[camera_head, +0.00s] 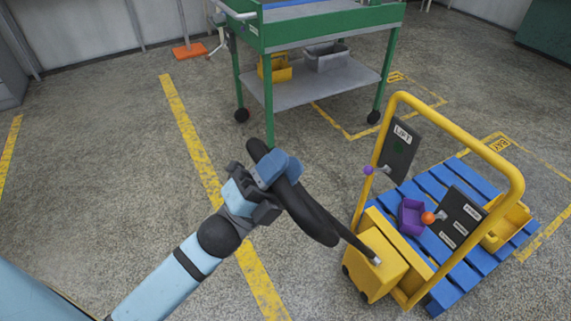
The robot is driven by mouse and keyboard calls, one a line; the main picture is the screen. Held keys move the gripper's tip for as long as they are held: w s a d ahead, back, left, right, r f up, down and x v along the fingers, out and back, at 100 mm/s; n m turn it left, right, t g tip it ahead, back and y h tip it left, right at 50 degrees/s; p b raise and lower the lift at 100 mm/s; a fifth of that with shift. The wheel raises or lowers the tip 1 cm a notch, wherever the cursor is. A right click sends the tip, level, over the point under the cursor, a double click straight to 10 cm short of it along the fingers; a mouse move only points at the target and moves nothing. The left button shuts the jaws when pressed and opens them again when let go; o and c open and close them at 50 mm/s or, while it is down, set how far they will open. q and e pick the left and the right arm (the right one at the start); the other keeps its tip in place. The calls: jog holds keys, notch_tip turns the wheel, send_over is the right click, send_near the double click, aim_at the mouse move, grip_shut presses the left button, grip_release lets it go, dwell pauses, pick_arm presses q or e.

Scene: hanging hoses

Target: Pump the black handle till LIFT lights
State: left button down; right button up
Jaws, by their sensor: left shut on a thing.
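The black handle (312,215) is a thick bar on a thin dark rod that runs down to the yellow pump body (378,262) of a hand truck. My left gripper (277,170) is shut on the handle near its upper end and covers part of it. The handle leans up and to the left, away from the truck. A dark panel marked LIFT (399,150) hangs on the left post of the yellow frame (447,117). Its small lamp (398,146) looks dark green and unlit. My right gripper is out of view.
A purple knob (368,170) and an orange knob (428,217) sit on levers by the panels. A labelled dark panel (462,219) is at the right. Behind are a blue pallet (421,189) with a purple bin and a yellow bin, and a green cart (330,28).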

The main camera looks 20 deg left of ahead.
pick_arm(q)
jog(key=c, duration=0.9)
grip_release()
jog(key=shift+o, duration=0.2)
jog(key=b+v, duration=0.1)
jog(key=v, duration=1.2)
jog(key=shift+s+a+f, duration=0.2)
jog(key=shift+s, duration=0.05)
